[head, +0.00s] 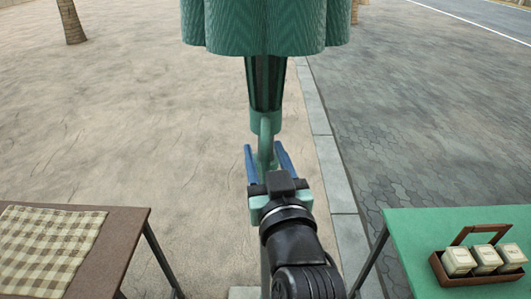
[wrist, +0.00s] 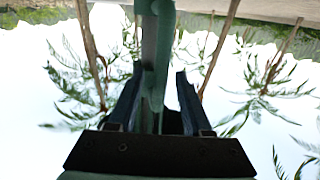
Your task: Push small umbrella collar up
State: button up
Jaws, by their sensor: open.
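The green umbrella (head: 265,28) hangs partly folded at the top of the head view. Its dark ribs (head: 265,82) gather down into the small green collar (head: 266,121) on the pole. A curved green piece, like a handle, hangs below the collar; it also shows in the wrist view (wrist: 152,60). My gripper (head: 268,152) is open just below the collar, with one blue finger on each side of this green piece. In the wrist view my gripper (wrist: 153,90) has the green piece between its fingers. I cannot tell whether either finger touches it.
A brown table (head: 128,228) with a checked cloth (head: 45,245) stands at lower left. A green table (head: 410,240) with a wooden carrier (head: 440,268) of small boxes stands at lower right. Open paving (head: 130,120) lies behind, with a kerb (head: 320,125) along it.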

jog(key=shift+c, duration=0.2)
grip_shut()
dwell(1.1)
